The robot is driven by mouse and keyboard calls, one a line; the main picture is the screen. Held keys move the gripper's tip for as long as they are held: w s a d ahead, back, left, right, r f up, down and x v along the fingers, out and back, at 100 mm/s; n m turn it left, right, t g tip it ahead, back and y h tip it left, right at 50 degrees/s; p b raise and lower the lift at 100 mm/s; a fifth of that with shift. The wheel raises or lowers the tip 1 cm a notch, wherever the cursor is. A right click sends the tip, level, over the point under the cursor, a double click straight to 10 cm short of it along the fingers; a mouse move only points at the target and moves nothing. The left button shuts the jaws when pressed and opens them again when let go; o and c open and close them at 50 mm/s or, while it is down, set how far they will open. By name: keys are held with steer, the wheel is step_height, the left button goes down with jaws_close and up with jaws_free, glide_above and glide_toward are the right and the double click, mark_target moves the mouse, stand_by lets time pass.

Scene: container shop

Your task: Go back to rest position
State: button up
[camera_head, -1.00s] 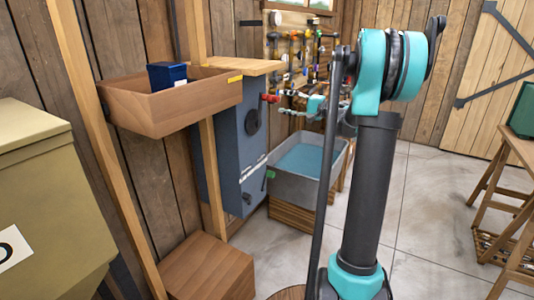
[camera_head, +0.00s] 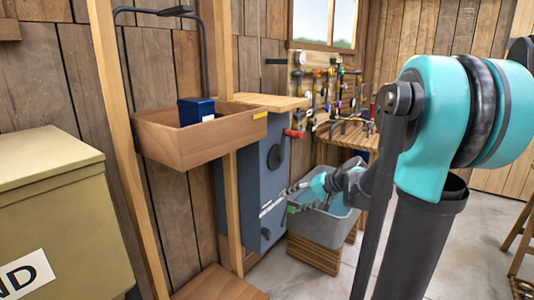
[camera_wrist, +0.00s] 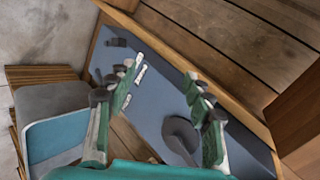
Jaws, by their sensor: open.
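My gripper (camera_head: 284,201) is in front of the blue-grey cabinet and the grey bin in the head view. Its fingers point left, toward the cabinet. In the wrist view, the two green and grey fingers of the gripper (camera_wrist: 163,82) are spread apart with nothing between them. The blue-grey cabinet (camera_head: 270,185) also shows behind the fingers in the wrist view (camera_wrist: 150,105). My teal and dark arm fills the right side of the head view.
A wooden tray (camera_head: 190,150) holding a dark blue box (camera_head: 197,110) is on the left. A tan box (camera_head: 50,200) stands at front left. A grey bin (camera_head: 318,228) with a teal inside is beside the cabinet. Tools hang at the back. Grey floor is open around (camera_head: 300,278).

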steer(key=s+d+f+n+h, duration=0.2)
steer(key=s+d+f+h, duration=0.2)
steer(key=s+f, duration=0.3)
steer(key=s+d+f+n+g+h, duration=0.1)
steer(key=s+d+f+h, duration=0.3)
steer(key=s, duration=1)
step_height(320, 180, down, 3)
steer(key=shift+s+d+f+n+g, duration=0.2)
steer(key=shift+s+d+n+g, duration=0.1)
steer(key=shift+n, duration=0.1)
steer(key=shift+w+a, duration=0.1)
